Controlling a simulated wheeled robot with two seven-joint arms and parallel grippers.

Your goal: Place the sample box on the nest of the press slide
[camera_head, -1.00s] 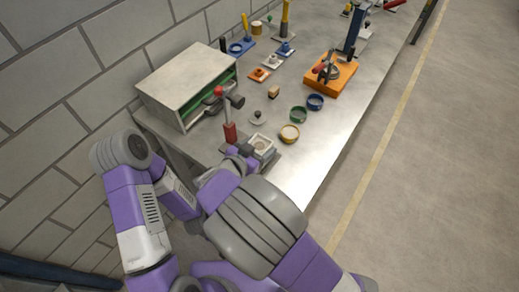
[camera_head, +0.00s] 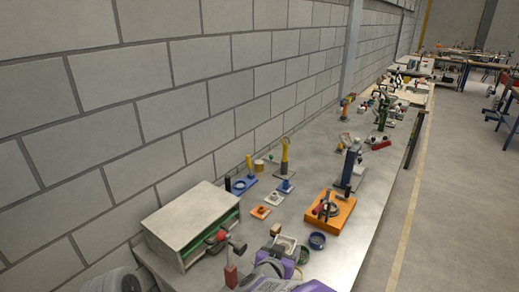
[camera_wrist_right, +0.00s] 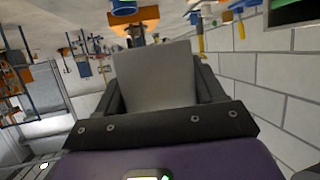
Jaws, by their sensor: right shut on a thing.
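The sample box (camera_head: 284,243) shows a pale top in a grey frame near the bottom of the head view. My right gripper (camera_head: 280,255) is shut on it and holds it. In the right wrist view the box (camera_wrist_right: 155,75) is a plain grey block between the two dark fingers of the right gripper (camera_wrist_right: 160,95). My left gripper is not in view.
A grey open-fronted cabinet (camera_head: 191,215) stands by the wall at left, with a red-knobbed lever (camera_head: 221,236) before it. Bare bench (camera_head: 375,205) runs along the right edge.

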